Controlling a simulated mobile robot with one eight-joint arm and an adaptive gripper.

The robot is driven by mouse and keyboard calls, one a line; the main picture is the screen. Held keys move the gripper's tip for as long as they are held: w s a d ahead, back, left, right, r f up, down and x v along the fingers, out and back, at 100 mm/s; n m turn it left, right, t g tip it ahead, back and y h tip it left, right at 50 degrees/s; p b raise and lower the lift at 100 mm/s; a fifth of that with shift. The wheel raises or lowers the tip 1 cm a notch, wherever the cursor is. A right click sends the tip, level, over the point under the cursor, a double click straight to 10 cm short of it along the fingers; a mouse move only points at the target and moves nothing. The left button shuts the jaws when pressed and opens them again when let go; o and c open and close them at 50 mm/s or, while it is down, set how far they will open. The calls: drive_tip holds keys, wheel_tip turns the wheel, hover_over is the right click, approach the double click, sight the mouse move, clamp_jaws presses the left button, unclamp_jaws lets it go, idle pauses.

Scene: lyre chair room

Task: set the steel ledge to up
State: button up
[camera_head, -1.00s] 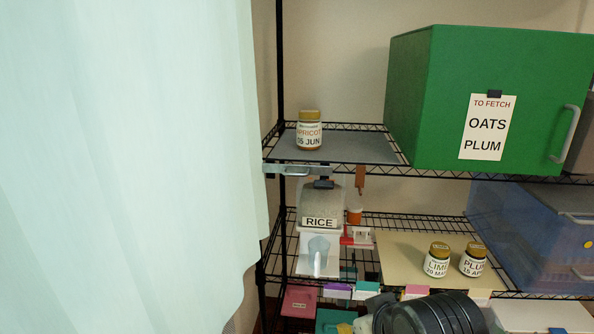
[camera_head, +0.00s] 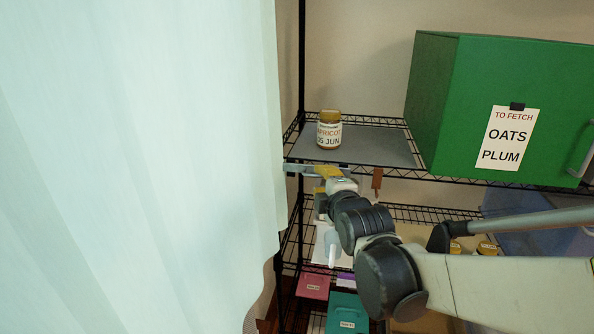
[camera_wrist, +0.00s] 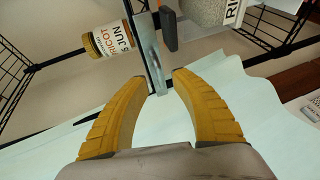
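The steel ledge (camera_head: 300,168) is a short grey metal bar with a handle at the front left corner of the upper wire shelf. It lies level there. In the wrist view the ledge (camera_wrist: 148,52) runs down toward the gap between my yellow fingers, its near end between the fingertips in the picture. My gripper (camera_wrist: 155,80) is open, with a clear gap between its fingers. In the head view my gripper (camera_head: 322,174) is at the ledge's right part and partly covers it. I cannot tell whether it touches the ledge.
An apricot jar (camera_head: 329,130) stands on the shelf just behind the ledge; it shows in the wrist view (camera_wrist: 108,42). The rice container (camera_wrist: 218,10) is beneath. A pale curtain (camera_head: 130,170) hangs close on the left. A green box (camera_head: 450,105) stands right on the upper shelf.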

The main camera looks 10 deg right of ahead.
sight(317, 176)
drive_tip(key=x, duration=0.4)
drive_tip(key=shift+w, duration=0.15)
clamp_jaws()
